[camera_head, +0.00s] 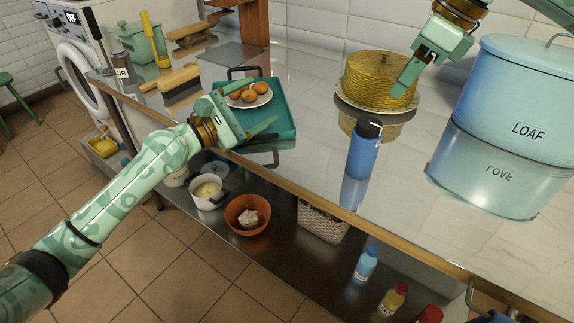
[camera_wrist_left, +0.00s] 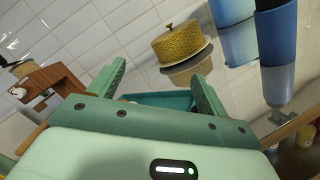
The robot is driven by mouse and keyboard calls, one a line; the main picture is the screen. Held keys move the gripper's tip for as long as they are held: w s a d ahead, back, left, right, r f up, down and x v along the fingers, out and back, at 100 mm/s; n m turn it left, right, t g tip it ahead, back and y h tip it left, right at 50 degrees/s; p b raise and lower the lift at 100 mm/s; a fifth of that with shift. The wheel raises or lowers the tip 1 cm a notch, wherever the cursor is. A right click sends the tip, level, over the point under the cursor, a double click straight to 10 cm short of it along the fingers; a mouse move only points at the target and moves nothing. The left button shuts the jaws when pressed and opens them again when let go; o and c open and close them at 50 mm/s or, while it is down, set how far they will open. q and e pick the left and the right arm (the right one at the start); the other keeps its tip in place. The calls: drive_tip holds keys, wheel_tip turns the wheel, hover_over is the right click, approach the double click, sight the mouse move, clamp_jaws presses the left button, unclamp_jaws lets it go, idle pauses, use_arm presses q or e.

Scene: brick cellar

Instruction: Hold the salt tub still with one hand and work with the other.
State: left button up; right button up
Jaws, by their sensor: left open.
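I cannot make out anything labelled salt in either view. My left gripper (camera_head: 252,108) is open and empty, in front of the teal tray (camera_head: 284,128) with a white plate of brown eggs (camera_head: 249,95). In the left wrist view its two fingers (camera_wrist_left: 155,85) stand wide apart, with part of the tray behind them. My right gripper (camera_head: 408,78) is in front of the yellow woven dome (camera_head: 372,78). Its fingers overlap in the picture, so I cannot tell whether they are apart.
A blue bottle (camera_head: 363,150) with a black cap stands mid-counter. A large blue LOAF bin (camera_head: 515,100) stands at right. A jar (camera_head: 122,68), a green box (camera_head: 141,42) and brushes stand at far left. The shelf below holds pots, bowls and bottles. Bare counter lies left of the bin.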

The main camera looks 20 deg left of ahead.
sight(351, 152)
use_arm(q)
drive_tip(key=s+d+f+n+g+h, duration=0.4)
drive_tip(key=s+d+f+g, duration=0.2)
drive_tip(key=s+d, duration=0.45)
drive_tip(key=x, duration=1.6)
drive_tip(key=shift+w+r, duration=0.35)
drive_tip(key=shift+w, duration=0.05)
drive_tip(key=c, duration=1.1)
